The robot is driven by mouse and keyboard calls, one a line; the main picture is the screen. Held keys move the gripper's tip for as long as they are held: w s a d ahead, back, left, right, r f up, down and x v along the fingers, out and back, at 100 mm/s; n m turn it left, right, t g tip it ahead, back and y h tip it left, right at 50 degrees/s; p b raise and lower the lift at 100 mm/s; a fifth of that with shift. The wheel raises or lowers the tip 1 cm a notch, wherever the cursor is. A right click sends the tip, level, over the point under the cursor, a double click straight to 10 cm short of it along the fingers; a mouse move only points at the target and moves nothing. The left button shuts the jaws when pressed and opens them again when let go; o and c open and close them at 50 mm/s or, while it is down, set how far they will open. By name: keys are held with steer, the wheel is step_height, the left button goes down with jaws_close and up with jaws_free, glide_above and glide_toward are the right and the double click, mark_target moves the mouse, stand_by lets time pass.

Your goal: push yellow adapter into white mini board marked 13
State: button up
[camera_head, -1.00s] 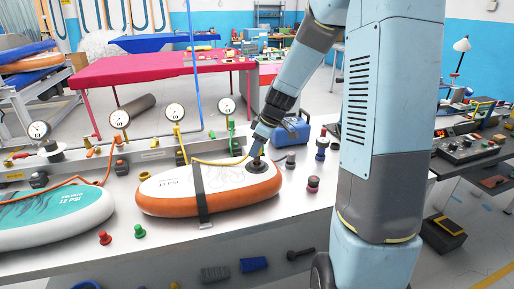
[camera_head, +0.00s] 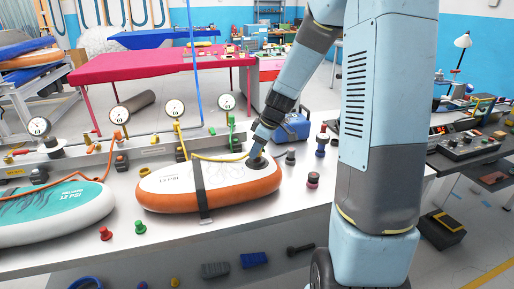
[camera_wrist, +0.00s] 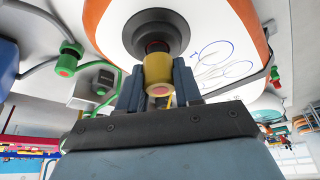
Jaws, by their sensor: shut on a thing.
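The white mini board (camera_head: 170,190) with an orange side lies on the bench under a dark strap; its small print seems to read 13 PSI. Its round black valve (camera_wrist: 172,45) shows at the top of the wrist view. My gripper (camera_wrist: 158,84) is shut on the yellow adapter (camera_wrist: 158,70). The adapter's far end is at the valve's middle, where a dark and reddish part shows; I cannot tell how deep it sits. In the head view my gripper (camera_head: 257,151) is over the board's right end and the adapter is hardly visible.
A teal and white board (camera_head: 60,212) lies to the left. Gauges and hoses line the bench behind. A blue case (camera_head: 293,128) and spool-like fittings (camera_head: 321,145) stand to the right. Red (camera_head: 105,234) and green (camera_head: 139,228) plugs stand in front.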

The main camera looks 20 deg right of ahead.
steer(key=shift+f, duration=0.2)
steer(key=o, duration=1.2)
steer(key=shift+c, duration=0.2)
steer(key=shift+r, duration=0.1)
steer(key=v, duration=1.3)
steer(key=shift+r, duration=0.25)
steer(key=s+a+r+m+t+h, duration=0.1)
steer(key=s+r+m, duration=0.1)
steer(key=s, duration=0.6)
steer(key=s+r+m+t+h, duration=0.1)
steer(key=s+r+m, duration=0.2)
steer(key=s, duration=0.6)
steer(key=s+a+r+m+t+h, duration=0.1)
steer(key=s+r+m, duration=0.2)
steer(key=s+m, duration=0.2)
steer(key=shift+s+a+m+h, duration=0.3)
steer(key=shift+s+a+m, duration=0.1)
steer(key=shift+s, duration=1.25)
